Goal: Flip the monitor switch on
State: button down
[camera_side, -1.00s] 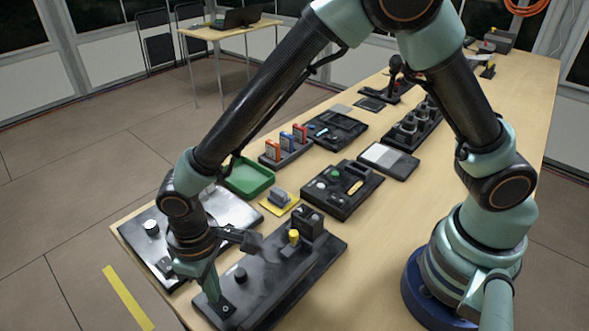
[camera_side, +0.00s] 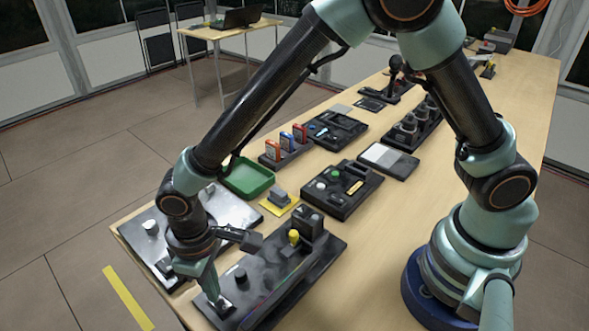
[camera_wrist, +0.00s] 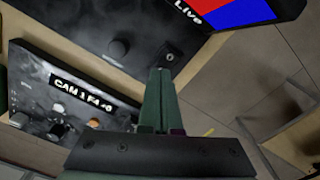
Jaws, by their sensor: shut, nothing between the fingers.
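A black control panel (camera_side: 285,272) lies at the front end of the table. Near its front left corner is a small dark switch plate with a pale spot (camera_side: 226,308); I cannot read a label on it. My gripper (camera_side: 214,296) is shut and empty, pointing down at this plate, with its tips right beside it or on it. In the wrist view my shut fingers (camera_wrist: 160,72) end next to a small round fitting (camera_wrist: 170,57) on a dark panel (camera_wrist: 140,25). Whether the tips touch it, and which way the switch stands, I cannot tell.
The panel also carries a dark knob (camera_side: 240,274) and a yellow-topped control (camera_side: 294,237). Another panel (camera_side: 235,208) with a white knob (camera_side: 151,227) lies behind my gripper. In the wrist view a screen (camera_wrist: 240,10) reads "Live". A green tray (camera_side: 249,178) stands further back.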

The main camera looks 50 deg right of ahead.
notch_tip(320, 180, up, 6)
jog(key=shift+f, duration=0.1)
dwell(0.6)
jog(key=w+d+r+m+t, duration=0.1)
jog(key=w+d+r, duration=0.2)
jog(key=d+r, duration=0.4)
jog(key=s+d+r+m+t, duration=0.2)
jog(key=d+r, duration=0.2)
jog(key=d, duration=0.7)
jog(key=s+d+r+m+t, duration=0.2)
jog(key=s+d+r+m, duration=0.1)
jog(key=d, duration=0.8)
jog(key=shift+r+t, duration=0.3)
jog(key=shift+r, duration=0.5)
